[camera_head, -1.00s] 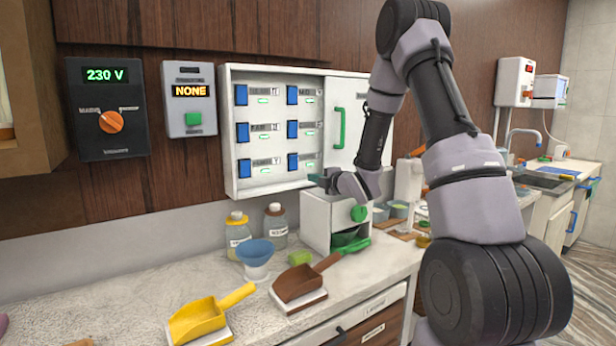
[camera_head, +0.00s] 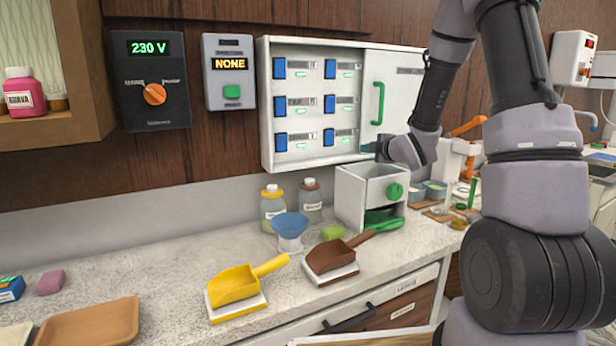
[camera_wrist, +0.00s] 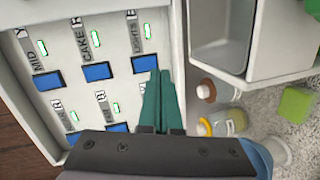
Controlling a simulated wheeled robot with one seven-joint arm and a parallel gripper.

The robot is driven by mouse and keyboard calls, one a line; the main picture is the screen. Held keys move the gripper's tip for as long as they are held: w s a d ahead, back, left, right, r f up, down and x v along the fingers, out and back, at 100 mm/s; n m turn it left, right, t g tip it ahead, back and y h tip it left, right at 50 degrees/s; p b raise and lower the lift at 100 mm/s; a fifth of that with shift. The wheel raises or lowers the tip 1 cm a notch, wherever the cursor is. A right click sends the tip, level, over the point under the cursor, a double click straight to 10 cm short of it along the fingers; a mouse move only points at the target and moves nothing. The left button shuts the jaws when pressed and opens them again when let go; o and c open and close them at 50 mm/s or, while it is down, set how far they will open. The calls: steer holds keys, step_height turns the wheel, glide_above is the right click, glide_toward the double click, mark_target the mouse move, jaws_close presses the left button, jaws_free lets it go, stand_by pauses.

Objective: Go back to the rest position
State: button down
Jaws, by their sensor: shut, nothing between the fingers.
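My gripper (camera_wrist: 162,103) shows in the wrist view as two green fingers lying together, with nothing between them. In that view it is in front of the white switch panel (camera_wrist: 60,15), beside the open white box (camera_wrist: 220,75). In the head view my gripper (camera_head: 372,147) is small and partly hidden by my wrist, behind and above the white box (camera_head: 352,200) with the green knob. My arm reaches in from the right side of the picture.
On the counter stand a yellow scoop (camera_head: 235,288), a brown scoop (camera_head: 328,255), a blue bowl (camera_head: 290,225) and two jars (camera_head: 272,208). A tan tray (camera_head: 90,325) lies at the front left. The wall panel's sliding door (camera_head: 395,95) is close to my wrist. The counter's left middle is clear.

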steer(key=s+d+r+m+g+h, duration=0.3)
steer(key=s+d+r+m+h, duration=0.1)
steer(key=s+r+m, duration=0.75)
steer(key=s+a+r+m+g+y, duration=0.1)
steer(key=s+m, duration=0.5)
steer(key=s, duration=0.6)
steer(key=s+a+r+m+g, duration=0.1)
steer(key=s+a+m+g, duration=0.2)
steer(key=s, duration=0.8)
steer(key=m, duration=0.2)
steer(key=shift+s+a+m+g+y, duration=0.3)
steer(key=shift+s+m+g+y, duration=0.05)
steer(key=shift+s+g+y, duration=0.05)
